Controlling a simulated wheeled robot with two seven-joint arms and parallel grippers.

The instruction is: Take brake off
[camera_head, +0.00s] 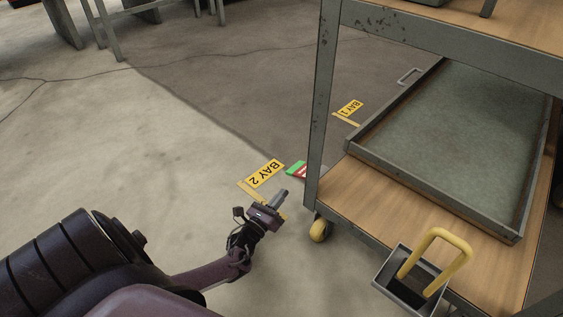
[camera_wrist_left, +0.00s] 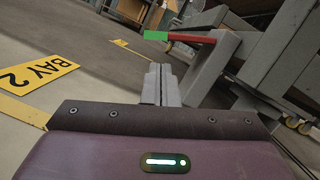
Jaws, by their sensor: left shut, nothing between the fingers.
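A red lever or tab with a green end (camera_head: 295,167) sits low beside the near leg of the grey cart (camera_head: 318,130). In the left wrist view the red bar (camera_wrist_left: 192,38) sticks out left from the grey frame, with a green block (camera_wrist_left: 155,36) at its tip. I take this for the brake, though no readable label confirms it. My left gripper (camera_head: 282,196) is shut and empty, a little in front of and below the lever in the head view, apart from it. Its closed fingers (camera_wrist_left: 161,72) point towards the lever in the left wrist view. My right gripper is out of view.
The cart has wooden shelves (camera_head: 395,200), a grey tray (camera_head: 445,140) and a yellow caster (camera_head: 319,231). A yellow handle (camera_head: 445,240) stands in a metal box at its near corner. Floor labels BAY 2 (camera_head: 265,173) and BAY 1 (camera_head: 350,108) show.

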